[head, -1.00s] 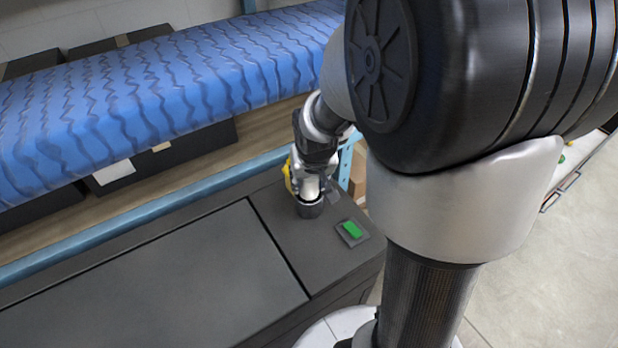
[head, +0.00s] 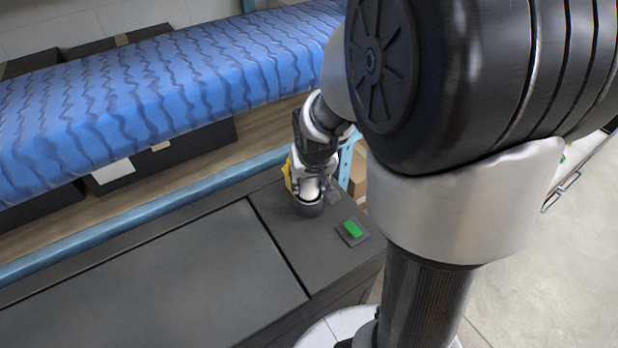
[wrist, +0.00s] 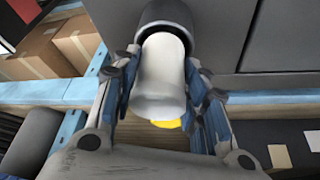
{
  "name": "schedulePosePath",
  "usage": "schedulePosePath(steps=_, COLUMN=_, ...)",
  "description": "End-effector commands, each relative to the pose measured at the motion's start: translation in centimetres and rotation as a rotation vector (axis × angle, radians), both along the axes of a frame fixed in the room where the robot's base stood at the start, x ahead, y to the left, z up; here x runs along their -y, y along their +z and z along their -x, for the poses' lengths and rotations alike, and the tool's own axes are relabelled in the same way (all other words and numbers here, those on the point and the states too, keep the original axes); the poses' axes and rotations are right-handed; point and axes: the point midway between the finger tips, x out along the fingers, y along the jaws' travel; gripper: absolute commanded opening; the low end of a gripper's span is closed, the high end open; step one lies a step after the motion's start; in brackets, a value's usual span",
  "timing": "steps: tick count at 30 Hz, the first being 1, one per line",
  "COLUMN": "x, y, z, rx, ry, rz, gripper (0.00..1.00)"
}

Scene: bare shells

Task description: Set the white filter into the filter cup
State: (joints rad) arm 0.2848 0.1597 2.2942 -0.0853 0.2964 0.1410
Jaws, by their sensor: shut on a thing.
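The white filter (wrist: 160,85) is a pale cylinder between the fingers of my gripper (wrist: 163,92) in the wrist view. My gripper is shut on it, with a finger on each side. The filter's far end is at the mouth of the dark grey filter cup (wrist: 168,14) and seems partly inside it; how deep I cannot tell. In the head view the cup (head: 309,209) stands on the dark cabinet top, with my gripper (head: 310,183) just above it and the white filter (head: 311,187) showing small between them.
A green button (head: 352,230) on a dark base lies right of the cup. Something yellow (head: 287,176) shows beside my gripper. A blue-covered surface (head: 170,85) and a blue rail (head: 150,210) run behind. The cabinet top (head: 170,280) is clear at left. Cardboard boxes (wrist: 80,45) show in the wrist view.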

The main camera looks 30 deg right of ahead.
Motion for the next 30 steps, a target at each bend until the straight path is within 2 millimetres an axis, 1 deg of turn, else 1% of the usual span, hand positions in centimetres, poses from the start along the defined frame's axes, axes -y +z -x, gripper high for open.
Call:
schedulePosePath(steps=22, x=0.0, y=-1.9, z=0.0, rx=0.0, ry=0.0, rz=0.0, gripper=0.16)
schedulePosePath(steps=30, x=0.0, y=-2.1, z=0.1, rx=-0.002, ry=0.0, rz=-0.001, gripper=0.16)
